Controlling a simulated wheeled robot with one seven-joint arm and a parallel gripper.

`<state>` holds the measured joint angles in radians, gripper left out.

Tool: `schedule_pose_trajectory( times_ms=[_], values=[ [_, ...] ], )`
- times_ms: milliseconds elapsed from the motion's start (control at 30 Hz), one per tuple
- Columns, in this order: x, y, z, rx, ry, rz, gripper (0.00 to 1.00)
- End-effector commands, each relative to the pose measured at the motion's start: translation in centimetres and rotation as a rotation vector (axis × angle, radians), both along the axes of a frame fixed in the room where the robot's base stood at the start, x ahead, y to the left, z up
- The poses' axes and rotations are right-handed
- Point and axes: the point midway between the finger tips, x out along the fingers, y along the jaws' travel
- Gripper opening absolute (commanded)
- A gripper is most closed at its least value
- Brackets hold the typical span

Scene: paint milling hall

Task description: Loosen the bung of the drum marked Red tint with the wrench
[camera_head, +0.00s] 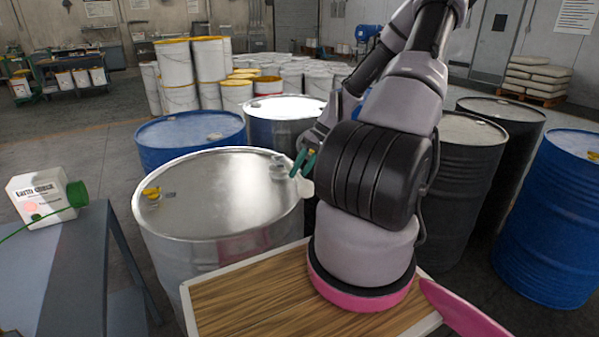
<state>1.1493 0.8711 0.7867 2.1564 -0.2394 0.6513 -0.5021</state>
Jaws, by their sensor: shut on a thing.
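A bare silver drum (215,190) stands just beyond my wooden deck. A metal bung fitting (279,166) sits near the right edge of its lid, and a yellow fitting (152,193) near the left edge. No Red tint marking can be read on any drum. My gripper (304,162) is at the right rim of this lid, close beside the metal fitting. It is shut on a small tool with green parts, taken to be the wrench, mostly hidden by the gripper and arm. I cannot tell whether the tool touches the fitting.
A blue drum (190,135) and another silver drum (285,120) stand behind. Dark drums (465,180) and a blue drum (560,220) stand at right. Open floor lies at far left.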

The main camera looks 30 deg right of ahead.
Motion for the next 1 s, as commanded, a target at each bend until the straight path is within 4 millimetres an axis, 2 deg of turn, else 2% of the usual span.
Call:
schedule_pose_trajectory(
  times_ms=[1000],
  values=[
    [0.0,0.0,-2.2,0.001,0.001,0.001,0.00]
  ],
)
